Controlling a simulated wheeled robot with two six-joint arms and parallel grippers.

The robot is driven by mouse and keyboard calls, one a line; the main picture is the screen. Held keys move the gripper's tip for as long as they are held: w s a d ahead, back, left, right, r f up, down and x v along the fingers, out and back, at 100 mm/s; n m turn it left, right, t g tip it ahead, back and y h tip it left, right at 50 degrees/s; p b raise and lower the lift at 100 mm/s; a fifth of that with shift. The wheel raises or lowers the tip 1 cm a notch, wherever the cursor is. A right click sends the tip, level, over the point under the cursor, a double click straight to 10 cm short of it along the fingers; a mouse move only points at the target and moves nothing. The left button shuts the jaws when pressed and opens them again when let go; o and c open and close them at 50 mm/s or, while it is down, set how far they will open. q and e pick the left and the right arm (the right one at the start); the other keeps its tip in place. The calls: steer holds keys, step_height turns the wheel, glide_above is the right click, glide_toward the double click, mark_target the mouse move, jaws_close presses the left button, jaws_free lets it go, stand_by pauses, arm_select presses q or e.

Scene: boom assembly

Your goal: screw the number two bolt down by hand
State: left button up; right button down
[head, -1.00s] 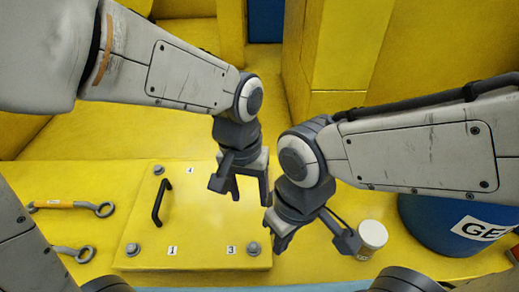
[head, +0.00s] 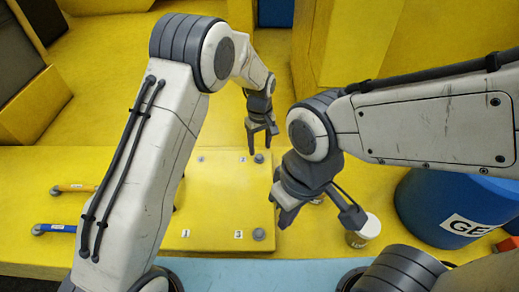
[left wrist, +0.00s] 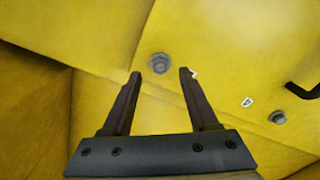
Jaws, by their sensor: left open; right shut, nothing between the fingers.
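The number two bolt (head: 258,158) is a grey hex head at the far right corner of the yellow plate (head: 215,205), beside a small label (head: 243,159). My left gripper (head: 262,146) is open just above it in the head view. In the left wrist view the bolt (left wrist: 158,63) shows between the two fingers and slightly beyond their tips; I see no contact. The label is mostly hidden behind a fingertip there. My right gripper (head: 284,219) is shut and empty, over the plate's right edge, nearer the front.
Other plate bolts are number three (head: 258,234) and number four (left wrist: 278,117). A black handle (left wrist: 303,90) stands on the plate. Tools with yellow (head: 72,188) and blue (head: 55,228) handles lie at left.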

mark_target(260, 157)
arm_select(q)
steer(key=shift+f+p, duration=0.6)
steer(key=shift+f, duration=1.45)
jaws_close()
